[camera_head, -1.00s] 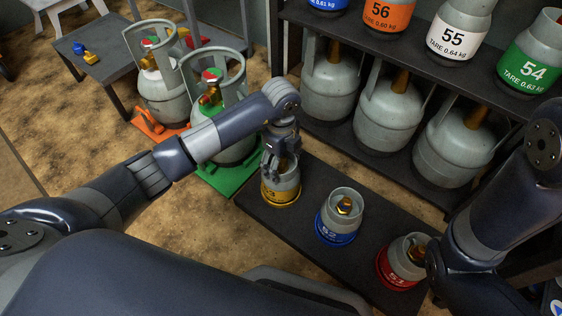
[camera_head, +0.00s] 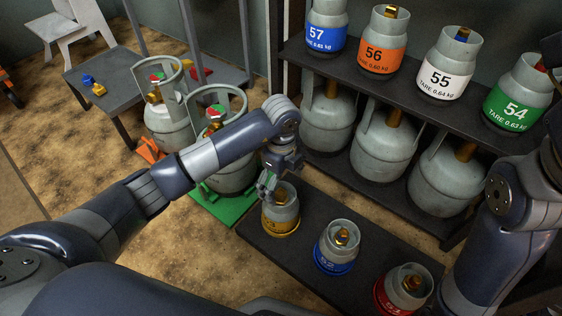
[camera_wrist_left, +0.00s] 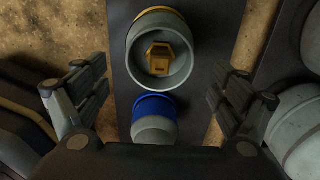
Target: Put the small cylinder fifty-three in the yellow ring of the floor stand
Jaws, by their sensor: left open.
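The small cylinder fifty-three (camera_head: 286,197), grey with a yellow band, stands upright at the far left end of the low dark floor stand (camera_head: 373,245). A yellow edge, apparently the yellow ring (camera_head: 288,234), shows at its foot; I cannot tell how fully it is seated. My left gripper (camera_head: 268,183) is open just above and left of its collar. In the left wrist view, the cylinder's collar and brass valve (camera_wrist_left: 160,57) lie between and ahead of the spread fingers (camera_wrist_left: 160,97), apart from both. My right gripper is out of view.
Small cylinders with a blue band (camera_head: 336,250) and a red band (camera_head: 402,289) stand farther along the stand. A shelf (camera_head: 400,80) with several numbered cylinders is behind. Large cylinders on a green plate (camera_head: 213,208) and an orange plate (camera_head: 149,150) stand left.

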